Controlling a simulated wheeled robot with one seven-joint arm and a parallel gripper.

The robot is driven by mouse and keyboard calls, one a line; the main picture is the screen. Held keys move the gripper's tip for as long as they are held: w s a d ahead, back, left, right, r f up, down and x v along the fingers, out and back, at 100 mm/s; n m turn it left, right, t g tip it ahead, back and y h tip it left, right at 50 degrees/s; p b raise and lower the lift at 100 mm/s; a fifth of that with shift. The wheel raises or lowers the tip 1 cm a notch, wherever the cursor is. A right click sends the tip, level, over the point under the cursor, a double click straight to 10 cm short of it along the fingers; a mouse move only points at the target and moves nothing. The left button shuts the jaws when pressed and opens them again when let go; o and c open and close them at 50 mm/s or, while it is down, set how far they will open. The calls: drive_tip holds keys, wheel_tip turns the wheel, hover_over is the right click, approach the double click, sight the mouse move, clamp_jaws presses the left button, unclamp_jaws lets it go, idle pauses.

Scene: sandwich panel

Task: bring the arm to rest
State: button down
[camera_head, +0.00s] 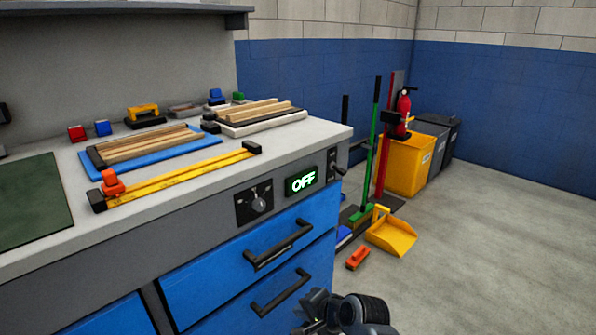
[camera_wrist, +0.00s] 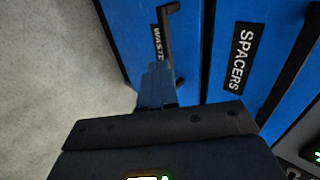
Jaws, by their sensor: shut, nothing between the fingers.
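My gripper (camera_wrist: 157,70) shows in the wrist view, its narrow fingers together with nothing between them. It hangs in front of the blue cabinet's drawer fronts, over the grey floor. Whether it touches a drawer is hard to tell. In the head view, dark parts of my arm show at the bottom edge, in front of the lower blue drawer (camera_head: 250,312); the fingers are not clear there.
The grey bench top (camera_head: 215,178) holds a yellow clamp bar (camera_head: 180,177) and wooden strips (camera_head: 150,146). Black drawer handles (camera_head: 280,245) stick out. An orange brush (camera_head: 358,258) and a yellow dustpan (camera_head: 392,236) lie on the floor. Open floor (camera_head: 490,240) is at right.

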drive_tip(key=s+d+f+t+h, duration=0.1)
drive_tip(key=s+d+f+t, duration=0.1)
drive_tip(key=s+d+f, duration=0.55)
drive_tip(key=s+d+r+n+t+h, duration=0.1)
drive_tip(key=s+d+r, duration=0.15)
drive_tip(key=s, duration=0.65)
drive_tip(key=s+d+r+n+t+h, duration=0.15)
drive_tip(key=s+d, duration=0.25)
drive_tip(key=s, duration=0.4)
drive_tip(key=s+d+r+n+t+h, duration=0.1)
drive_tip(key=s+d+r+n, duration=0.15)
drive_tip(key=s, duration=0.65)
drive_tip(key=s+d+r+n+t+h, duration=0.2)
drive_tip(key=s+d+r+n+t, duration=0.15)
drive_tip(key=s+r, duration=1.45)
wheel_tip(320, 180, up, 18)
drive_tip(key=w+g+p, duration=0.1)
drive_tip(key=w+p, duration=0.1)
drive_tip(key=p, duration=1.3)
drive_tip(key=shift+d, duration=0.15)
